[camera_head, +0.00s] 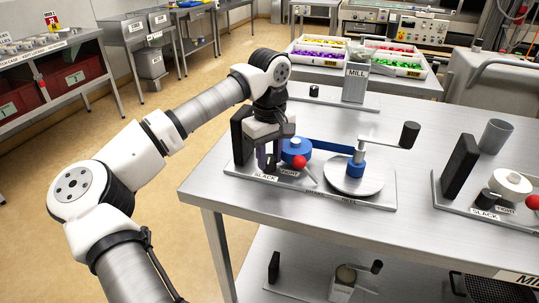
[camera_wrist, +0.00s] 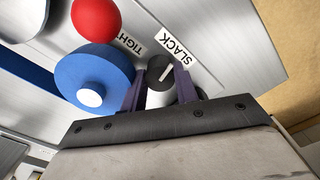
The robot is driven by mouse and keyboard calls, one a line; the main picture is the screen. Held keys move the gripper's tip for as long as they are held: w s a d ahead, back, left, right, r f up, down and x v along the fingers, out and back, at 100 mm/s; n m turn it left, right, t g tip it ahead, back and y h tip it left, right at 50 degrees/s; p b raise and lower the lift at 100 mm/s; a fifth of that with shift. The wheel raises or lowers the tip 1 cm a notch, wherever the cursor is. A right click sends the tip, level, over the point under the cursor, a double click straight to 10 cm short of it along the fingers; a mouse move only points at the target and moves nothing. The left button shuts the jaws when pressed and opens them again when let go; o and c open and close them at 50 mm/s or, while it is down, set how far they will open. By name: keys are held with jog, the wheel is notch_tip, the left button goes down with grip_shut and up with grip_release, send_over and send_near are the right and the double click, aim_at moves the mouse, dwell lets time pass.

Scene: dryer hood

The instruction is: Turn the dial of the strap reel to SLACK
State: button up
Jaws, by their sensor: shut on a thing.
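My gripper (camera_head: 267,160) reaches down over the left end of the strap reel's metal base plate (camera_head: 322,194). In the wrist view its two purple fingers (camera_wrist: 158,90) are shut on the dial (camera_wrist: 158,66), a dark round knob with a white pointer line. The pointer slants up and right, toward the SLACK label (camera_wrist: 175,48). The TIGHT label (camera_wrist: 130,42) is left of it. The blue spool (camera_wrist: 97,78) sits close by the left finger, with a red ball (camera_wrist: 96,18) above it. In the head view the dial is mostly hidden by the fingers; the blue spool (camera_head: 296,146) shows.
A blue strap runs from the spool to a blue post (camera_head: 357,166) on a round disc with a crank. A dark upright plate (camera_head: 240,135) stands left of my gripper. A second similar unit (camera_head: 486,200) is at the right. The table's front (camera_head: 400,235) is clear.

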aim_at(270, 158)
jog(key=shift+m, duration=0.9)
jog(key=o, duration=1)
jog(key=shift+r, duration=0.1)
notch_tip(270, 158, up, 14)
jog(key=shift+f, duration=0.2)
